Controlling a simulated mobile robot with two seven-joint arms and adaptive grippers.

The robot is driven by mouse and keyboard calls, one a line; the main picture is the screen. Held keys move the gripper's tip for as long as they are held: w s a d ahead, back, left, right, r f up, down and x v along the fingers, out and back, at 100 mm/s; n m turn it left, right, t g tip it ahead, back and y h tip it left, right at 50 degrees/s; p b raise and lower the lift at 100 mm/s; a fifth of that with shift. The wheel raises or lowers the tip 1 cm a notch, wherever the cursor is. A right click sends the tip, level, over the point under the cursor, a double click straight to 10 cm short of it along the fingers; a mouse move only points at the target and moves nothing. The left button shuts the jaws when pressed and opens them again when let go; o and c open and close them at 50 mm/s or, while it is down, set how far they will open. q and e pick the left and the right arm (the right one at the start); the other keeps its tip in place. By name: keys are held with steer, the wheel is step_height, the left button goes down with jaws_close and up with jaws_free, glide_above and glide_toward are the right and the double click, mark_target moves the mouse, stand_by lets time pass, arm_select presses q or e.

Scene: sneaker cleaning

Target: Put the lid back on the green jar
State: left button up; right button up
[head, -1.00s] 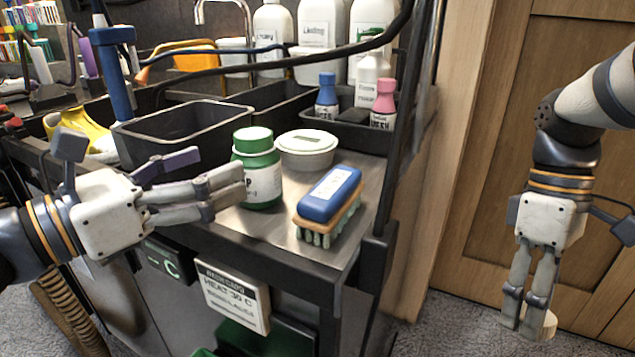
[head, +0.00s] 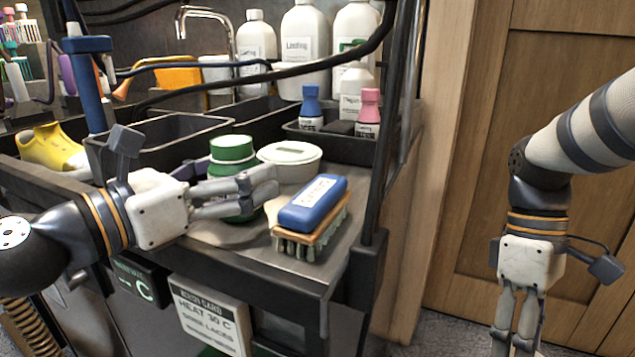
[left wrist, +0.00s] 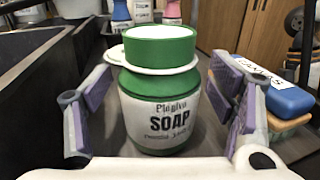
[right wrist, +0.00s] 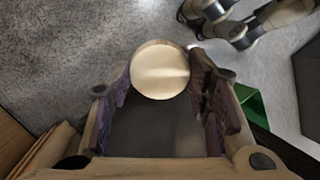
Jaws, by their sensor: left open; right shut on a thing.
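The green jar (head: 231,168), labelled SOAP, stands upright near the tabletop's front edge. Its narrower top is green, with a white ring below it in the left wrist view (left wrist: 160,112). My left gripper (head: 238,182) is open, with one finger on each side of the jar; contact cannot be told. My right gripper (head: 514,345) hangs off the table's right side, pointing down. In the right wrist view it is shut on a pale round disc (right wrist: 160,69), which could be the lid. The disc is out of sight in the head view.
A blue brush (head: 312,204) lies just right of the jar. A lidded white tub (head: 291,158) stands close behind it. A dark bin (head: 165,130) is at the left and a dark tray with small bottles (head: 345,140) at the back. A dark upright (head: 385,150) borders the right edge.

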arm_select(q)
steer(key=shift+c, duration=0.5)
